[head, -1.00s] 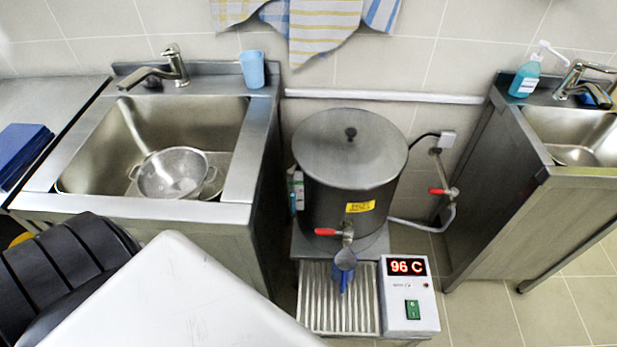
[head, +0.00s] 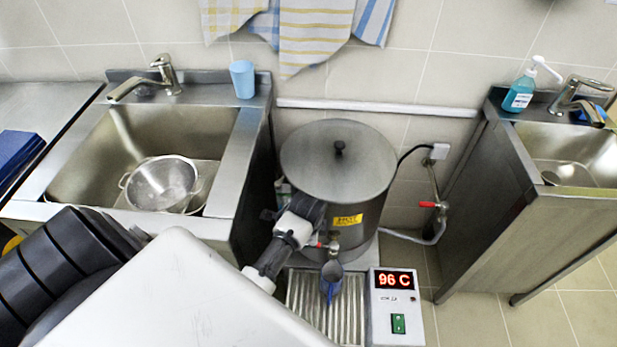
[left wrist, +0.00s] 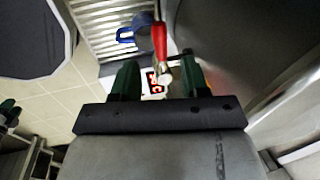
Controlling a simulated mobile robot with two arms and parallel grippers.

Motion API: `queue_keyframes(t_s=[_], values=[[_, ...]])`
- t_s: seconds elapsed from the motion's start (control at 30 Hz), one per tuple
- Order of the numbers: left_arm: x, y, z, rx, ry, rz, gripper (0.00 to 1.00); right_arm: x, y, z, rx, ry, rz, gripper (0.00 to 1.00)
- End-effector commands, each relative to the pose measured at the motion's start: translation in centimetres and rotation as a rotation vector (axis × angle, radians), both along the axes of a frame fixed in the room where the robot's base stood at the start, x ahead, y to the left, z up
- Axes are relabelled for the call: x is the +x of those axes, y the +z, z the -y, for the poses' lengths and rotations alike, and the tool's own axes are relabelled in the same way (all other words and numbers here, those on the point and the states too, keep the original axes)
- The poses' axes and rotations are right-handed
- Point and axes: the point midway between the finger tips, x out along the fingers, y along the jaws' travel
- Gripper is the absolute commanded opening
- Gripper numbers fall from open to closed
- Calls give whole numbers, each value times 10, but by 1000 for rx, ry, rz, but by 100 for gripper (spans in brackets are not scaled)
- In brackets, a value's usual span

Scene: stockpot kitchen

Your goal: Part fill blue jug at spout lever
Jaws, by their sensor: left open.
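The blue jug (head: 331,280) hangs or stands under the spout of the steel boiler (head: 360,212), over the ribbed drip tray (head: 300,305). Its blue handle faces forward. The jug also shows in the left wrist view (left wrist: 136,30). The red spout lever (left wrist: 159,38) points toward my left gripper. My left gripper (left wrist: 161,80) is open, its two dark green fingers on either side of the lever's line. I cannot tell whether they touch it. In the head view my left arm partly hides the lever (head: 322,245). The water level in the jug cannot be made out.
A control box (head: 396,308) reading 96 C stands right of the tray. A sink (head: 90,160) with a colander (head: 162,184) is at left, with a light blue cup (head: 242,79) on its rim. Another sink (head: 570,150) is at right. A red wall valve (head: 430,205) is behind.

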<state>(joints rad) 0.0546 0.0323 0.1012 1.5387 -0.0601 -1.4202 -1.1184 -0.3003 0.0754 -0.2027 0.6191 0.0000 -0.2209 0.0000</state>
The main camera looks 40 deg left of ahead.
Motion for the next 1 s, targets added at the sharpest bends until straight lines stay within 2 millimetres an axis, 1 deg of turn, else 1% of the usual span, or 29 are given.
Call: queue_keyframes(t_s=[0.03,0.1,0.2,0.3,0.4,0.5,0.77,1.0], values=[[2,-13,0,-2,1,-3,45,2,-4,1,-2,0,2,43],[4,-26,-2,-2,1,-1,45,2,-6,2,-3,0,4,43],[7,-43,-3,-3,1,-1,45,2,-10,4,-4,0,4,43],[9,-56,-5,-2,0,0,45,2,-12,5,-6,-2,4,43],[11,-63,-6,-2,1,0,45,2,-14,5,-7,-2,5,43],[11,-67,-6,-1,1,1,45,2,-14,6,-7,-2,5,43],[11,-67,-6,-2,1,1,45,2,-14,6,-7,-2,5,43],[11,-67,-6,-2,1,1,8,2,-14,5,-6,-2,3,43]])
